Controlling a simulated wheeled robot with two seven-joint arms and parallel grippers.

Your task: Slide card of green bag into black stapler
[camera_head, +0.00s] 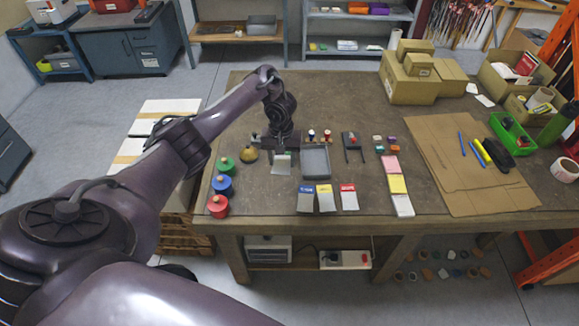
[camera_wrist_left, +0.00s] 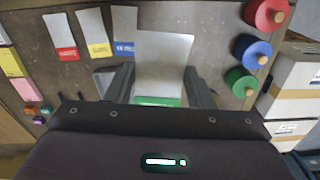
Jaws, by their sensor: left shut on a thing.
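My left gripper (camera_head: 281,150) is shut on the green bag, a pale flat bag (camera_head: 281,164) hanging from it above the table. In the left wrist view the pale bag (camera_wrist_left: 163,58) shows between the fingers, and its green card (camera_wrist_left: 157,102) is at the gripper end. A dark device with two prongs and a red spot (camera_head: 352,141) stands right of the grey tray. A black rounded object (camera_head: 498,153) lies by the markers on the cardboard. I cannot tell which of these is the black stapler. My right gripper is not in view.
Blue-, yellow- and red-card bags (camera_head: 306,197) lie at the front. A grey tray (camera_head: 315,161) is right of the gripper. Green, blue and red knobbed pots (camera_head: 222,185) stand left. Pink, yellow and white pads (camera_head: 397,185) and cardboard (camera_head: 460,165) lie right.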

